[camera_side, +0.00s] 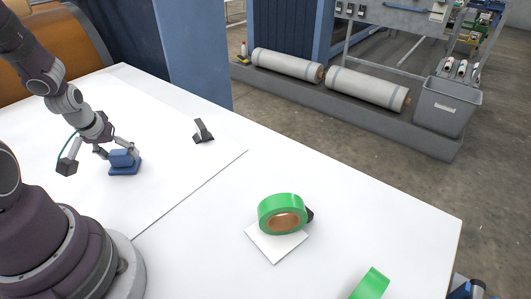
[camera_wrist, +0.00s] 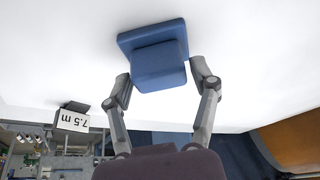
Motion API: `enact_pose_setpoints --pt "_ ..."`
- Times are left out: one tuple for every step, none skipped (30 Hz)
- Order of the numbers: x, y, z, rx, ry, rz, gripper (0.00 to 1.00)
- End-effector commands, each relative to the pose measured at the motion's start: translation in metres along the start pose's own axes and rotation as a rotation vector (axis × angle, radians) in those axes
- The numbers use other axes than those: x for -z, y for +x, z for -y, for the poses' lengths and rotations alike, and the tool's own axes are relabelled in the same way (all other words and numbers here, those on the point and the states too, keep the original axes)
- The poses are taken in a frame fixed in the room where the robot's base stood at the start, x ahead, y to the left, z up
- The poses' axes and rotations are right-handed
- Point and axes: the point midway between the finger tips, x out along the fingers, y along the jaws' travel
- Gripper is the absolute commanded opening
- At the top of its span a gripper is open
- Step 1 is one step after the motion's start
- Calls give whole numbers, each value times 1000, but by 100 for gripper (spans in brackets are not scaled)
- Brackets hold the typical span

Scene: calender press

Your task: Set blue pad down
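The blue pad (camera_side: 124,169), a flat blue base with a smaller blue block on top, is at or very close to the white table surface on the left in the side view. Whether it fully touches cannot be told. In the wrist view the blue pad (camera_wrist: 160,66) sits between my two fingers. My gripper (camera_side: 118,148) points down over it, one finger on each side of the upper block. The pad's underside is hidden.
Another green piece (camera_side: 370,284) is at the front edge. A small dark grey object (camera_side: 203,132) stands right of the pad; in the wrist view, a "7.5 m" label (camera_wrist: 73,122) shows.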

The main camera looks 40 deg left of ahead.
Motion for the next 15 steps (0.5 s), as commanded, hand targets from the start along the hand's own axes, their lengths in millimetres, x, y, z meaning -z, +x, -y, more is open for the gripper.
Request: enact_pose_setpoints --pt "0 0 0 0 0 0 71" --pt "0 0 0 0 0 0 75" --pt "0 0 0 0 0 0 75" --pt "0 0 0 0 0 0 75" --pt "0 0 0 0 0 0 75" --pt "0 0 0 0 0 0 75" --pt "0 0 0 0 0 0 75" --pt "0 0 0 0 0 0 75" --pt "0 0 0 0 0 1 75" --pt "0 0 0 0 0 0 75" --pt "0 -1 0 0 0 0 75" --pt "1 -2 0 0 0 0 75" --pt "2 -4 0 0 0 -1 75" --pt "2 -7 0 1 0 -3 75" --pt "2 -11 0 1 0 -2 75"
